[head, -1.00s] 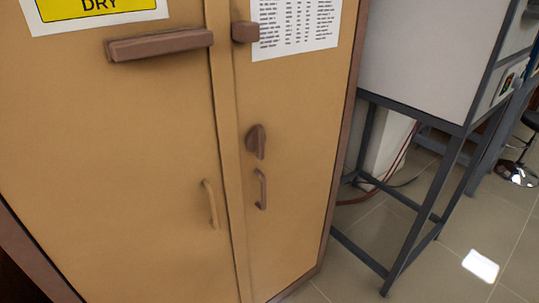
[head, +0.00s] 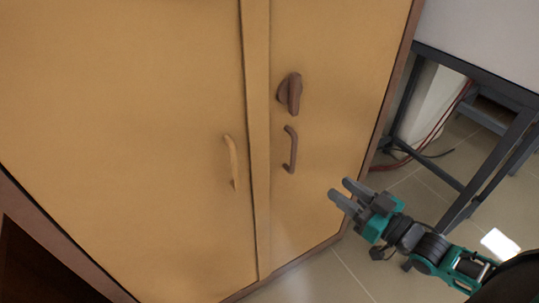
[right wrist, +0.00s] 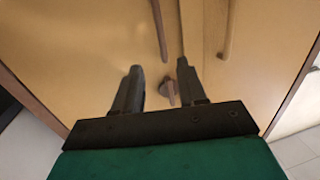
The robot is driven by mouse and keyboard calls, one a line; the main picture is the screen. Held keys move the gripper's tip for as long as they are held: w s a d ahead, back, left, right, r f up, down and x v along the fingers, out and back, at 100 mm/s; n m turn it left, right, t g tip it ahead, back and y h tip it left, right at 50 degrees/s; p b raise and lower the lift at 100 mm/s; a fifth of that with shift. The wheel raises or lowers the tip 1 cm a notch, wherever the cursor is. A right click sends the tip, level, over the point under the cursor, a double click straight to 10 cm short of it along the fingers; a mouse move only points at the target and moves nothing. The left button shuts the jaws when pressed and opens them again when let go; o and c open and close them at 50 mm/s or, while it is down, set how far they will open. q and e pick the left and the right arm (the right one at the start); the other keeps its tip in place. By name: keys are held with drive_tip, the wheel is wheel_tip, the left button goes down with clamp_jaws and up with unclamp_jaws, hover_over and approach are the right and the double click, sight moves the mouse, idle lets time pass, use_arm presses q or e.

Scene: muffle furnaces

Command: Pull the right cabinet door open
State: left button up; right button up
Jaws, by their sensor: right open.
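The right cabinet door (head: 330,55) is a tan panel and looks shut beside the left door (head: 130,120). Its dark brown handle (head: 290,150) is a vertical bar near the middle seam, below a brown knob (head: 290,93). My right gripper (head: 338,188) is open and empty, to the right of and lower than the handle in the head view, apart from it. In the right wrist view, the gripper fingers (right wrist: 158,85) frame the knob (right wrist: 168,92), and the brown handle (right wrist: 160,30) lies beyond them. My left gripper is not in view.
The left door has a lighter tan handle (head: 232,162) across the seam. A dark metal stand (head: 470,190) is right of the cabinet, with red cables (head: 405,160) by it. Tiled floor (head: 345,275) shows in front.

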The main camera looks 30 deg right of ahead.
drive_tip(key=b+x, duration=0.2)
drive_tip(key=x, duration=1.1)
drive_tip(key=shift+w+r, duration=0.25)
drive_tip(key=shift+a, duration=0.1)
drive_tip(key=shift+c, duration=0.4)
clamp_jaws()
